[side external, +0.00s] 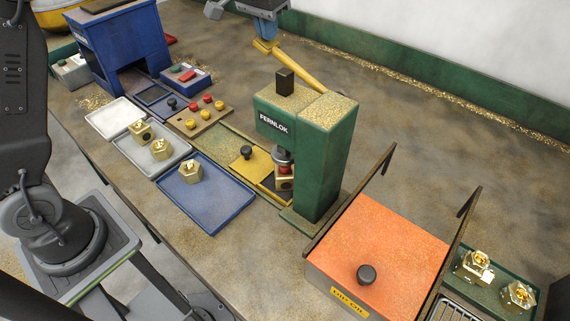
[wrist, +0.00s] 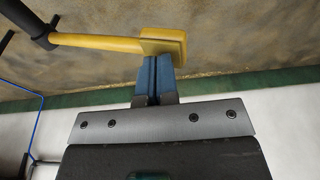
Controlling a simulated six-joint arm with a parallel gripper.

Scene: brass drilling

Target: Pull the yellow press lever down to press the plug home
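The yellow press lever (side external: 300,70) rises up and to the left from behind the green press (side external: 325,150). Its crosspiece end (wrist: 178,45) also shows in the wrist view. My gripper (side external: 264,38) is at that end, its blue fingers close together with only a thin dark line between them. In the wrist view the fingertips (wrist: 160,62) meet the lever's end, touching or nearly so; I see no lever between the fingers. Under the press ram (side external: 283,157), a red plug (side external: 285,169) sits at the top of a brass block (side external: 284,184), partly hidden by the ram.
An orange box (side external: 385,245) with a black knob stands right of the press. Left are a blue tray (side external: 225,205), a grey tray (side external: 150,168) with brass blocks, and a wooden plug rack (side external: 190,130). A green rail (side external: 440,85) runs along the back. Space around the lever is clear.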

